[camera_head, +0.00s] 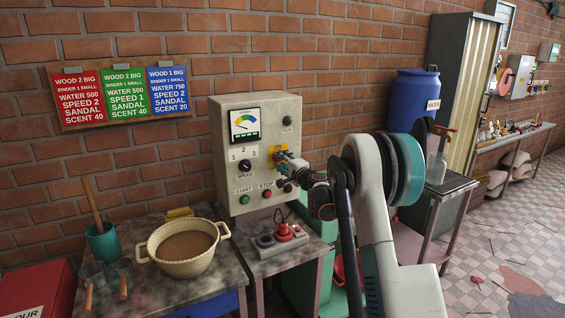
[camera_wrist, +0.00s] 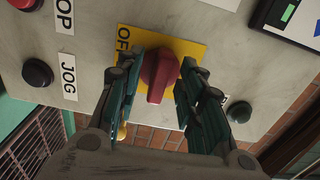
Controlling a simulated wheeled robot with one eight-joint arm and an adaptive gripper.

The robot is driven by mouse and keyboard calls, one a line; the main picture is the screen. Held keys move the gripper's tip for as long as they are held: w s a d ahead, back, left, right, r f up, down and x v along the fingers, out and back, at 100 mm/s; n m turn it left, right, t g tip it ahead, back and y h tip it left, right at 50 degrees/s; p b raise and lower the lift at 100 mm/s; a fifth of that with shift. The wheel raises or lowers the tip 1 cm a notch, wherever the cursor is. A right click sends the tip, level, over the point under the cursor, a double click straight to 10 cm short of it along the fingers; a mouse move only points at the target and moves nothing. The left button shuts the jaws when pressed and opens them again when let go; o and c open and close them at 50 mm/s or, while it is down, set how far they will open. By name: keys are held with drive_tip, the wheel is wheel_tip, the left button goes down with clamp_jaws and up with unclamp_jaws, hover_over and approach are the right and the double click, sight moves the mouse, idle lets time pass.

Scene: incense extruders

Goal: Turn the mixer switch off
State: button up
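The mixer switch is a red rotary knob (camera_wrist: 158,75) on a yellow plate (camera_wrist: 190,50) marked OFF on its left in the wrist view. Its grip bar points down in that view. The plate is on the grey control box (camera_head: 228,135), where my gripper (camera_head: 285,162) partly hides it in the head view. My gripper (camera_wrist: 164,66) has its two green-padded fingers apart, one on each side of the knob. A small gap shows at the right finger. The left finger is very close, and I cannot tell whether it touches.
The box also carries a speed dial (camera_head: 244,166), a green start button (camera_head: 244,199), a red stop button (camera_head: 267,194) and a gauge (camera_head: 245,123). Below are a woven bowl (camera_head: 187,268) and a small red-topped device (camera_head: 283,232). A blue barrel (camera_head: 414,100) stands right.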

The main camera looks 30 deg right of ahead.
drive_tip(key=s, duration=1.2)
drive_tip(key=shift+d, duration=0.2)
